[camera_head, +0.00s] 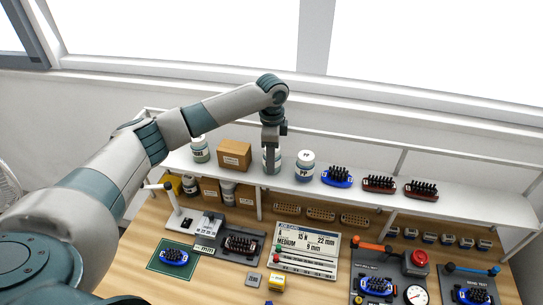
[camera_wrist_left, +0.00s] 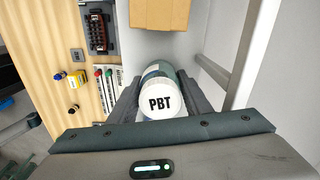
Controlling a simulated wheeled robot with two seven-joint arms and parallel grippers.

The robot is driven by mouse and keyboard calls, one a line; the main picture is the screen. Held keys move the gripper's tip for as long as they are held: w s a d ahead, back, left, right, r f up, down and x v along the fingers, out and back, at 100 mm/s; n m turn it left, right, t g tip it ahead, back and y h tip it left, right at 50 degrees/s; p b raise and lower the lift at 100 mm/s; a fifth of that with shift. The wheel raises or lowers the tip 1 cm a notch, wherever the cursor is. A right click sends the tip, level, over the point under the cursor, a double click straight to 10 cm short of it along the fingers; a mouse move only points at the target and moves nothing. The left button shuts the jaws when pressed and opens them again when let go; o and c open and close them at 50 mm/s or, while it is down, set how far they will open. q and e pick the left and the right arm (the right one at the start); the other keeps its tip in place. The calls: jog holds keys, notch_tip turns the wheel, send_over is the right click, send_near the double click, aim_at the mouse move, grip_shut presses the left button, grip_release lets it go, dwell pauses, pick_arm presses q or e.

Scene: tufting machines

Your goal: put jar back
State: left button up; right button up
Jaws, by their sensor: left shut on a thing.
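My left gripper (camera_head: 272,146) comes down from above over the white shelf (camera_head: 350,203). It is shut on a jar (camera_head: 271,163), which is partly hidden behind the fingers. In the left wrist view the jar's white lid (camera_wrist_left: 160,103) reads PBT, and the two fingers (camera_wrist_left: 161,92) stand on either side of it. The jar is upright at shelf height, between a cardboard box and a jar marked PP (camera_head: 305,166). I cannot tell whether its base touches the shelf. My right gripper is not in view.
The cardboard box (camera_head: 234,155) stands left of the held jar, with another jar (camera_head: 200,150) further left. Blue (camera_head: 337,177) and dark red brush-like blocks lie to the right. Below are a bench, a job card panel (camera_head: 306,247) and several fixtures. A rail runs behind the shelf.

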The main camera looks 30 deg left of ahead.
pick_arm(q)
jog(key=shift+f, duration=0.1)
jog(key=o, duration=1.2)
jog(key=shift+c, duration=0.2)
jog(key=shift+r+b, duration=0.4)
jog(key=shift+r, duration=0.3)
notch_tip(320, 180, up, 9)
jog(key=b, duration=0.4)
jog(key=shift+r, duration=0.95)
